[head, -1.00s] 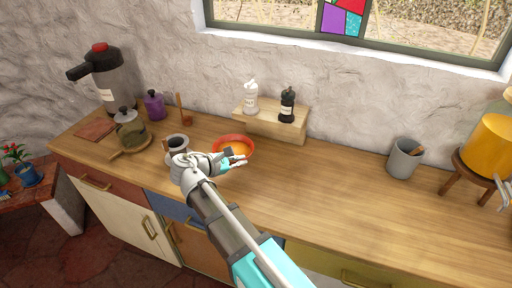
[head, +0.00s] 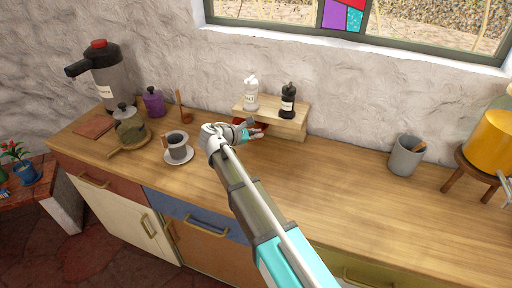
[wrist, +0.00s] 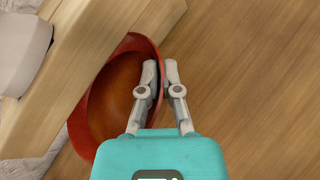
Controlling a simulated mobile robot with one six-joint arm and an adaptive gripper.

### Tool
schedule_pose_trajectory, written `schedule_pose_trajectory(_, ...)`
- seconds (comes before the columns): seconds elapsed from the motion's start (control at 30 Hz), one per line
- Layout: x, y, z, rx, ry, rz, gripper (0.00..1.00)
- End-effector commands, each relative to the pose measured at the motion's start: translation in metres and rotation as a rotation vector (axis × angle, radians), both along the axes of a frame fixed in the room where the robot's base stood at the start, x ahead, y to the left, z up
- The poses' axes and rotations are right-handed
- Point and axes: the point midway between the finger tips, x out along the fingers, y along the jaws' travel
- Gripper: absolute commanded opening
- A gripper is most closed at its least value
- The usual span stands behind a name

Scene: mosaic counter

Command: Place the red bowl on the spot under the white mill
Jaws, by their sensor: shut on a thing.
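The red bowl (wrist: 112,95), orange-brown inside, is at the wooden riser shelf (head: 288,129) on the counter. In the wrist view its far side is covered by the shelf board, so it is partly under it. In the head view my gripper and arm hide most of the bowl. My gripper (head: 254,132) is shut on the bowl's near rim; the fingertips (wrist: 160,72) pinch it in the wrist view. The white mill (head: 251,95) stands upright on the shelf's left part, above the bowl. I cannot tell whether the bowl touches the counter.
A black mill (head: 287,101) stands on the shelf's right part. A dark cup on a white saucer (head: 178,158) is left of my gripper. A glass pot (head: 129,128) and purple canister (head: 153,103) are further left. The counter right of my arm is clear up to a grey cup (head: 404,156).

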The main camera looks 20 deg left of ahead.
Motion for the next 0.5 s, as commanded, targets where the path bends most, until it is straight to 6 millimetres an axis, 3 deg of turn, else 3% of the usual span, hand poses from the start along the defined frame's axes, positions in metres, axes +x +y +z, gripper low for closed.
schedule_pose_trajectory(0.13,0.0001,-0.0004,-0.0119,-0.001,-0.002,-0.001,0.00)
schedule_pose_trajectory(0.5,0.0002,-0.0010,-0.0127,-0.001,-0.002,-0.001,0.00)
